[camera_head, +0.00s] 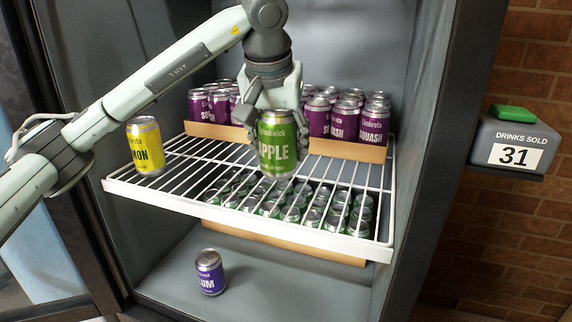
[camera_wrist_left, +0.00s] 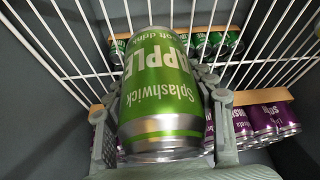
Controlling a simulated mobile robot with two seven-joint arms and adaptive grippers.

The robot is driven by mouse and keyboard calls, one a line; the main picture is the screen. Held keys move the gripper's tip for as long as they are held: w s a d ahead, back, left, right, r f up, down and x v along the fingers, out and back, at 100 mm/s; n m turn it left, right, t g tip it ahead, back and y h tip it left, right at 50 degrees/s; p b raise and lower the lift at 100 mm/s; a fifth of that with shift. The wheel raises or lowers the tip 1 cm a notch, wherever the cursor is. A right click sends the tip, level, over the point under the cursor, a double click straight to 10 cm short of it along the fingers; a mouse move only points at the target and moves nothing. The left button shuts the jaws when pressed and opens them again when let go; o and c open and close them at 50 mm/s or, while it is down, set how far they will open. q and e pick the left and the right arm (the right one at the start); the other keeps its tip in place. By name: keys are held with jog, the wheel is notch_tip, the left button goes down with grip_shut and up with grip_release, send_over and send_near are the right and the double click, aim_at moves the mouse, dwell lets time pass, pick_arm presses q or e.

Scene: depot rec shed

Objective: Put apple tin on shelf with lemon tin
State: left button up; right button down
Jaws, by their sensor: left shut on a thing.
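The green apple tin (camera_head: 277,146) is upright in my left gripper (camera_head: 270,115), over the middle of the white wire shelf (camera_head: 180,199). The gripper is shut on it; the tin fills the left wrist view (camera_wrist_left: 160,90) between the two fingers (camera_wrist_left: 165,100). I cannot tell whether its base touches the wires. The yellow lemon tin (camera_head: 146,146) stands on the same shelf at its left end, partly beside my arm. My right gripper is not in view.
Purple squash tins stand in a cardboard tray (camera_head: 350,150) at the back of the shelf. Green tins fill another tray (camera_head: 300,246) below. A purple plum tin (camera_head: 210,272) stands on the cabinet floor. A drinks counter (camera_head: 515,145) is at the right. The shelf front has free room.

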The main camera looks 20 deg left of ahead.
pick_arm(q)
jog(key=shift+w+d+f, duration=0.4)
jog(key=shift+w+d, duration=0.05)
jog(key=shift+w, duration=0.1)
notch_tip(320, 180, down, 3)
jog(key=shift+f, duration=0.45)
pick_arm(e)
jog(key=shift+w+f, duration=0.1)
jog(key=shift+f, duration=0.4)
pick_arm(q)
jog(key=shift+f, duration=0.15)
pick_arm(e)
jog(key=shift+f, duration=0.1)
